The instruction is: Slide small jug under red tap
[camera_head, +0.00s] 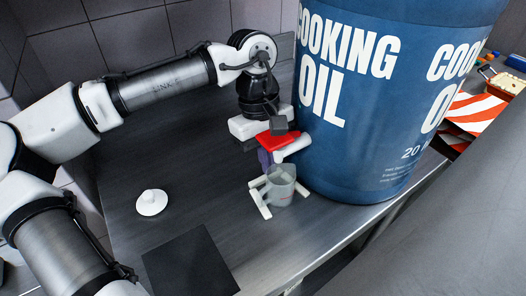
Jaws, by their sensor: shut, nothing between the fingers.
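The small jug (281,188) is a translucent grey vessel standing upright on the steel counter, close to the front of the big blue drum. The red tap (277,137) juts from the drum's left side, with a white part beside it, just above the jug. My gripper (264,160) points down behind and left of the tap and jug. It is shut and holds nothing. The tap hides part of it, and I cannot tell whether its fingers touch the jug. White angled strips (260,203) lie on the counter around the jug's base.
The blue cooking oil drum (352,160) blocks the right side. A white knobbed lid (151,202) and a dark square mat (190,262) lie on the counter at left. The counter between lid and jug is clear.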

